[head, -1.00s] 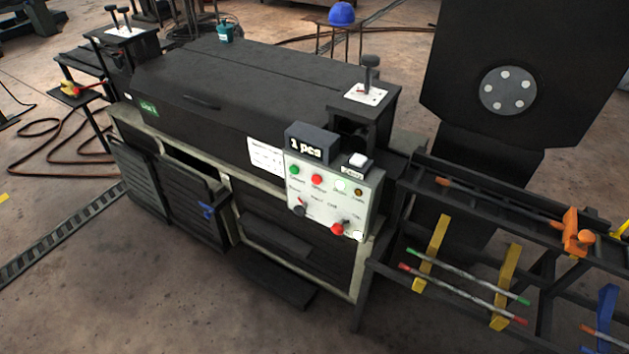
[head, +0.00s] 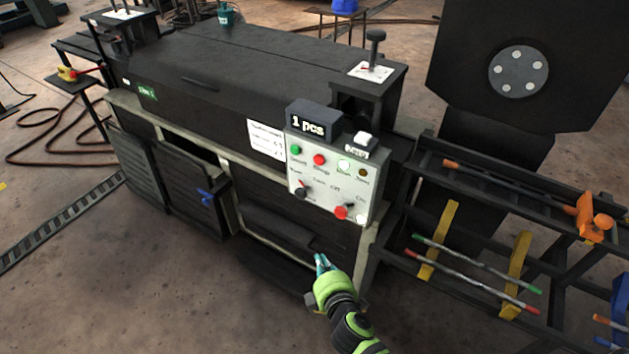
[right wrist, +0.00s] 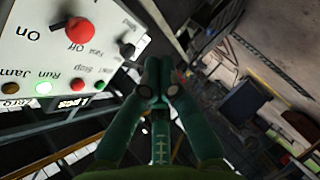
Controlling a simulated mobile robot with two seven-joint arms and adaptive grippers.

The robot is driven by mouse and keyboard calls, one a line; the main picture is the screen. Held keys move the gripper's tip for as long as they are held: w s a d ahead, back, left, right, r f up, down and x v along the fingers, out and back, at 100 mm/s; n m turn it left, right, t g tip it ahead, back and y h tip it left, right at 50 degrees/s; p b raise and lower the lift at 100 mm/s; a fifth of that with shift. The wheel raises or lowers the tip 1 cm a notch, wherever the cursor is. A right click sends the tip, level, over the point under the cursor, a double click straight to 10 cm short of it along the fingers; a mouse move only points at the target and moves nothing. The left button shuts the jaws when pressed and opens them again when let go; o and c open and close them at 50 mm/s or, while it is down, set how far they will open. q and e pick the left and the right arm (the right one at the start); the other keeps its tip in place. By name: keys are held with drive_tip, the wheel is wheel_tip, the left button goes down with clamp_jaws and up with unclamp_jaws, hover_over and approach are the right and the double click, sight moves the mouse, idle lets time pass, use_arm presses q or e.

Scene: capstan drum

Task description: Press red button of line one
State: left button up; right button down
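The control panel (head: 327,190) is on the front of the black machine, which bears a green "Line 1" label (head: 148,93). A small red button (head: 319,159) is in its upper row, between a green button (head: 296,150) and a lit white lamp (head: 344,165). A larger red knob (head: 341,212) is lower down. My right gripper (head: 322,262) is below the panel, apart from it and empty. In the right wrist view its fingers (right wrist: 160,75) are together; the red button (right wrist: 77,85) shows left of them, upside down. My left gripper is not in view.
A "1 pcs" display (head: 310,122) and a white-topped switch box (head: 363,141) stand above the panel. A rack with yellow brackets (head: 438,240) and coloured rods is to the right. The floor in front is clear.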

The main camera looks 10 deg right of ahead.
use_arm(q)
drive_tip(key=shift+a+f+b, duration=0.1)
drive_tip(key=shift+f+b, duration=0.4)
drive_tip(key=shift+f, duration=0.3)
use_arm(e)
wheel_tip(320, 180, up, 15)
drive_tip(key=w+a+n+t, duration=0.1)
drive_tip(key=w+n+t, duration=0.1)
drive_tip(key=t, duration=0.2)
drive_tip(key=shift+w+r, duration=0.2)
drive_tip(key=shift+w, duration=0.15)
approach(319, 160)
drive_tip(key=w+a+f, duration=0.1)
drive_tip(key=w+a, duration=0.3)
drive_tip(key=a, duration=0.1)
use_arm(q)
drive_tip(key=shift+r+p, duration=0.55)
use_arm(e)
drive_tip(key=w+d, duration=0.3)
drive_tip(key=shift+w+f, duration=0.1)
drive_tip(key=shift+d, duration=0.1)
